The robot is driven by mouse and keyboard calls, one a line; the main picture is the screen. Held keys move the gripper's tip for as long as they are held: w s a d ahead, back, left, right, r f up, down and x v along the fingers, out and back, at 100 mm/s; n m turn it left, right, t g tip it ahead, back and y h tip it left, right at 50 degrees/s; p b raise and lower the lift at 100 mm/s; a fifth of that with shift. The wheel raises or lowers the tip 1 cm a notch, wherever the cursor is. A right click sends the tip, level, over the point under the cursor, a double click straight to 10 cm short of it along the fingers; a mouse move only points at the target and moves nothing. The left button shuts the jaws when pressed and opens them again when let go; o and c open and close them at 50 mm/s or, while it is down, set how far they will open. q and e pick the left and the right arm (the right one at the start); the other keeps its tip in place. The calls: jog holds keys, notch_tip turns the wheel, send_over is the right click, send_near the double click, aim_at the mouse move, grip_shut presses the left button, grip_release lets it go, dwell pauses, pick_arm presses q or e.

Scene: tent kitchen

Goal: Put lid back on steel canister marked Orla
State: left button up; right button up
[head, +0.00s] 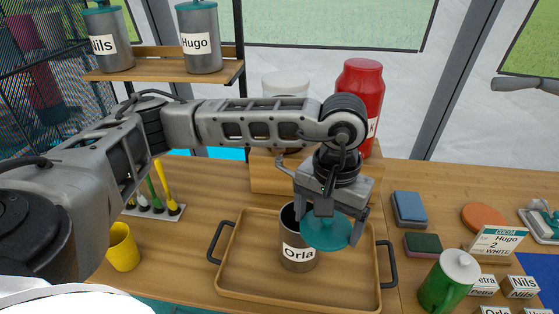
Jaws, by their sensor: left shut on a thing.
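The steel canister marked Orla (297,257) stands upright and open-topped on a wooden tray (240,283). A round teal lid (327,233) is tilted in front of the canister's upper right side and hides part of its rim. My left gripper (333,216) is shut on the lid and points down over the tray. The lid is not seated on the canister. I cannot tell whether the lid touches the rim. My right gripper does not show.
The tray has dark handles at both sides. Canisters marked Nils (109,45) and Hugo (200,42) stand on an upper shelf. A red jar (362,85) stands behind my gripper.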

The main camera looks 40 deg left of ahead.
pick_arm(q)
jog(key=w+a+r+n, duration=0.2)
jog(key=a+r+n, duration=0.4)
jog(key=n, duration=0.5)
notch_tip(320, 180, down, 8)
jog(key=b, duration=0.3)
jog(key=shift+a+r+b, duration=0.2)
jog(key=shift+a+b, duration=0.2)
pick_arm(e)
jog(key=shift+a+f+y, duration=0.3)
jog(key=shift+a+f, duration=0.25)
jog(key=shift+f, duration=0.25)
pick_arm(q)
jog(key=shift+w, duration=0.1)
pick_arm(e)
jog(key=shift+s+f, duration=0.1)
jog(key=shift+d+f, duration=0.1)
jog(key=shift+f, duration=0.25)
pick_arm(q)
jog(key=shift+b, duration=0.4)
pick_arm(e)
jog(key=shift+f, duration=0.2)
pick_arm(q)
jog(key=shift+f+b, duration=0.2)
jog(key=shift+b, duration=0.35)
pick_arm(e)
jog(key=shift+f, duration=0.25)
